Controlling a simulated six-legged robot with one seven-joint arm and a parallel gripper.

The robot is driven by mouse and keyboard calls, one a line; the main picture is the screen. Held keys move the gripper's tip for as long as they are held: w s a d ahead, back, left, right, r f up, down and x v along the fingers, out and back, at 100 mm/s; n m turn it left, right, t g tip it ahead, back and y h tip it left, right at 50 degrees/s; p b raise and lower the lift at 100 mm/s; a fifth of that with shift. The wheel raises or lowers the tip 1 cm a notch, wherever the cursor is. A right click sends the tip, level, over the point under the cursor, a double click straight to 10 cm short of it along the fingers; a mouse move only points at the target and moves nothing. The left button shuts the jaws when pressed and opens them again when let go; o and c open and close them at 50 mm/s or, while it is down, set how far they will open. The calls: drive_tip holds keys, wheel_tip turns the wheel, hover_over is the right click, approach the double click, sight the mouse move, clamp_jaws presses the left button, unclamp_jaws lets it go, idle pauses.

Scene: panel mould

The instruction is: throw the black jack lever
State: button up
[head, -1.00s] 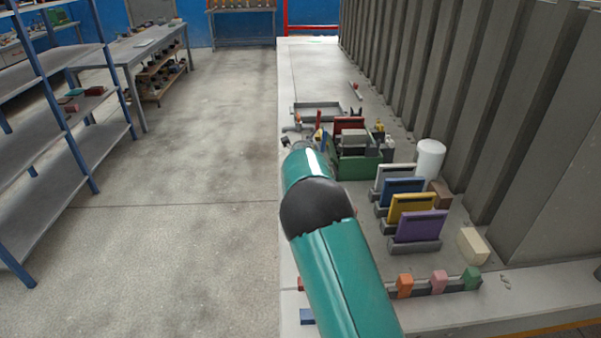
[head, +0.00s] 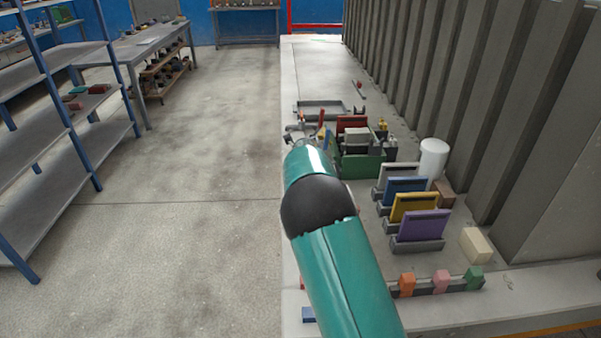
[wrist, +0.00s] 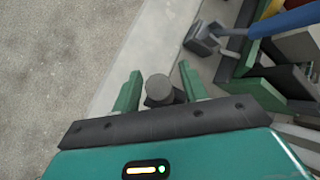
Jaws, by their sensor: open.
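A dark grey, round-ended post (wrist: 160,90) stands between the two green fingers of my gripper (wrist: 158,92) in the wrist view. It looks like the black jack lever, but its lower part is hidden behind the gripper body. The fingers are open, one on each side of it, and I cannot tell whether either touches it. In the head view my gripper (head: 301,132) is at the left edge of the bench, left of the green crate, and my arm hides most of that spot.
A green crate (head: 361,164) with several items stands right of my gripper. A grey block with a rod (wrist: 203,38) is ahead in the wrist view. Coloured upright panels (head: 418,227) and a white cylinder (head: 432,158) are further right. The floor (head: 200,190) at left is clear.

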drive_tip(key=v, duration=1.3)
drive_tip(key=shift+f, duration=0.1)
drive_tip(key=s+d+r+n+g+y, duration=0.1)
drive_tip(key=s+d+r+n, duration=0.2)
drive_tip(key=s, duration=0.5)
drive_tip(key=s+d+r+n, duration=0.2)
drive_tip(key=s+r+n, duration=0.2)
drive_tip(key=s+n, duration=0.3)
drive_tip(key=s+d+r+n+g+y, duration=0.1)
drive_tip(key=s+d+r+n, duration=0.15)
drive_tip(key=s, duration=0.55)
drive_tip(key=s+d+f+n+h, duration=0.1)
drive_tip(key=s+d+n+h, duration=0.1)
drive_tip(key=s+n, duration=1.2)
drive_tip(key=s, duration=0.8)
drive_tip(key=shift+d+f, duration=0.25)
